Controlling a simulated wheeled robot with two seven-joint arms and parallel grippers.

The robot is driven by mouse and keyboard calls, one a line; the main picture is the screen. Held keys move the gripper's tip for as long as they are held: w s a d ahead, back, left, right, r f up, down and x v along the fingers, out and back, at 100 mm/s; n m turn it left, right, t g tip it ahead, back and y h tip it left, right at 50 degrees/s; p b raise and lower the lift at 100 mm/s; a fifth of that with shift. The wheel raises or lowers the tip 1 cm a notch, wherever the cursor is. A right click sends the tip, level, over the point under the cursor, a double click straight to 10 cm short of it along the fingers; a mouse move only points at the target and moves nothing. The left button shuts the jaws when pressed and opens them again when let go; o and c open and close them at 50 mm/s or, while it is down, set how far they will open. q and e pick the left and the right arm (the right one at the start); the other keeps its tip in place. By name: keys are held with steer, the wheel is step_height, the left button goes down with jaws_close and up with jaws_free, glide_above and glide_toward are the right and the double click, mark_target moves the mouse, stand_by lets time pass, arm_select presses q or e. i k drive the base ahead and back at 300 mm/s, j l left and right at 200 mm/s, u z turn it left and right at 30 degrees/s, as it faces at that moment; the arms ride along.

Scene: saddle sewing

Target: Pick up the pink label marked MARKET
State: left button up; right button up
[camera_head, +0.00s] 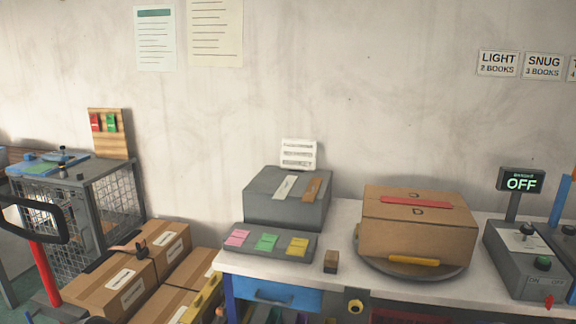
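A pink label (237,238) lies at the left end of a row on a low grey holder (228,254) at the left end of the white table. A green label (266,242) is in the middle of the row and a yellow label (297,246) is at its right end. The print on the labels is too small to read. Neither of my grippers shows in the head view.
A grey box (262,206) stands behind the labels. A small brown block (331,261) and a cardboard box (420,237) on a round turntable (373,267) are to the right. Cartons (110,287) and a wire cage (111,200) stand left.

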mark_target(236, 239)
steer(key=i+j, duration=0.2)
steer(key=i, duration=0.45)
steer(key=i+j, duration=0.15)
steer(key=i, duration=0.45)
steer(key=j+u, duration=0.05)
